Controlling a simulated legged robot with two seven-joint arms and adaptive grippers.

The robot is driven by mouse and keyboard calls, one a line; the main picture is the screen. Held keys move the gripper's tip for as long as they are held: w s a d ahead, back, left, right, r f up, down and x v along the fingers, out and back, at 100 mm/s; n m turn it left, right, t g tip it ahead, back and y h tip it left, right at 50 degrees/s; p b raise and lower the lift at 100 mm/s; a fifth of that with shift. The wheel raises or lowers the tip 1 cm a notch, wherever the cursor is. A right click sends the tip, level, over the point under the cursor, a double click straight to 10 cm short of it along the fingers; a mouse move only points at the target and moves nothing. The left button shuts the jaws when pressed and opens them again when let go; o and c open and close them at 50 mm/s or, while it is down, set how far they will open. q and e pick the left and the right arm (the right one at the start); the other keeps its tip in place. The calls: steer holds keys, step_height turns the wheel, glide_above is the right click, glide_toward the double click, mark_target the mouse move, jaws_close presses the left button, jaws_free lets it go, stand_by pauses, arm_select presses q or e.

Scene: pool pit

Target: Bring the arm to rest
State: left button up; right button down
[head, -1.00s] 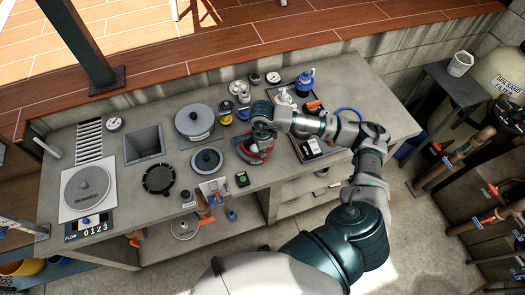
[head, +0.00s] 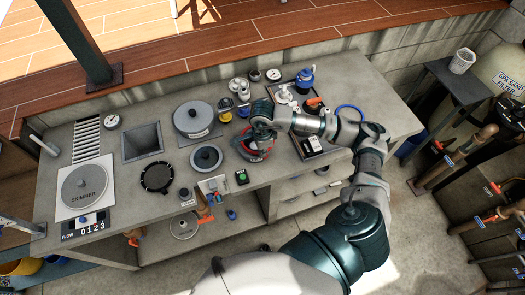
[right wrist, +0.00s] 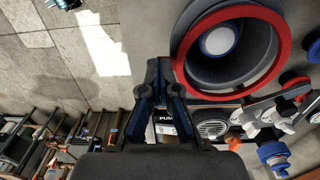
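My right arm reaches in from the lower right in the head view. Its gripper (head: 262,134) hangs over the worktop, above a grey round housing with a red ring (head: 242,148), and partly hides it. My left gripper is not in view.
The grey worktop (head: 85,140) carries a round skimmer lid (head: 86,185), a square hopper (head: 143,143), a large grey lid (head: 194,117) and a black ring (head: 157,177). A dark tray (head: 309,145) lies beside my forearm. Pipes and a sand filter (head: 510,70) stand at right.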

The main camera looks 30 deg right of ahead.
steer(key=shift+f, duration=0.15)
steer(key=shift+r, duration=0.2)
steer(key=shift+w+d+r+p, duration=0.1)
steer(key=shift+r+p, duration=0.4)
steer(key=shift+r, duration=0.3)
steer(key=shift+r+p, duration=0.45)
steer(key=shift+r, duration=0.6)
steer(key=shift+r, duration=0.1)
step_height(320, 180, up, 4)
steer(key=shift+f+p, duration=0.1)
steer(key=shift+p, duration=0.8)
